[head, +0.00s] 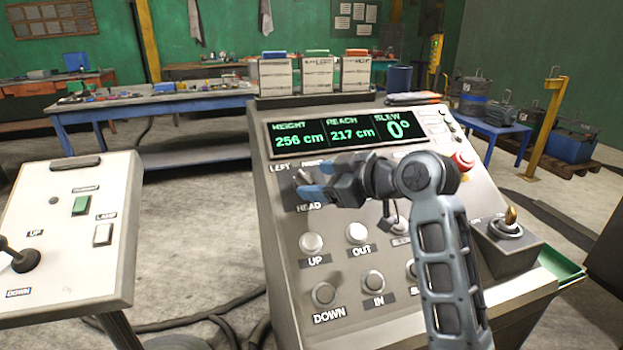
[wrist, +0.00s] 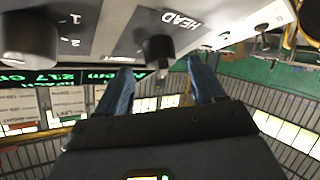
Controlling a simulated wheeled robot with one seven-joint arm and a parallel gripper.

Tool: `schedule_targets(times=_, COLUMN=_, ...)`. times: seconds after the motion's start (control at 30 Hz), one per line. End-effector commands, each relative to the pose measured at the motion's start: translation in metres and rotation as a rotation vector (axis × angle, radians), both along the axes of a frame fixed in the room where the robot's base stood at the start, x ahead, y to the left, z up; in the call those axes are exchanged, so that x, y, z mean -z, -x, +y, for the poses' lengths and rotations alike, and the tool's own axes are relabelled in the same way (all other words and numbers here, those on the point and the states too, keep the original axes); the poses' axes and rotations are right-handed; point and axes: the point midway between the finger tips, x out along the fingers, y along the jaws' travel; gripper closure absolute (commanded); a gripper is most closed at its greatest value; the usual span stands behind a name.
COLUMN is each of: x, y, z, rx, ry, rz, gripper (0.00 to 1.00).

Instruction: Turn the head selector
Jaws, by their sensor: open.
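The head selector is a dark knob (wrist: 158,48) on the sloped console panel, beside the printed word HEAD. In the head view the selector (head: 301,178) is partly covered by my gripper (head: 317,180), whose blue fingertips reach it from the right. In the wrist view my gripper (wrist: 160,75) is open, with one finger on each side of the knob's position. The knob shows between the fingertips, a little beyond them. I cannot tell whether a finger touches it.
The console display (head: 343,132) reads height 256 cm, reach 217 cm, slew 0°. Round buttons such as UP (head: 311,243) and OUT (head: 358,232) lie below. A red button (head: 463,161) sits at the right. A separate white panel (head: 68,235) with a black lever stands left.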

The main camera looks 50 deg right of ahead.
Motion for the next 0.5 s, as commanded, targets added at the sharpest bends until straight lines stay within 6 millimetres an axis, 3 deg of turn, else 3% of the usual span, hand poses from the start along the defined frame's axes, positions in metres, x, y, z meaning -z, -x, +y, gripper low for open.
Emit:
schedule_targets(times=0.2, x=0.008, y=-0.022, z=-0.001, rx=0.0, ry=0.0, rz=0.001, gripper=0.32)
schedule_targets(times=0.5, x=0.01, y=-0.026, z=-0.001, rx=0.001, ry=0.0, rz=0.0, gripper=0.32)
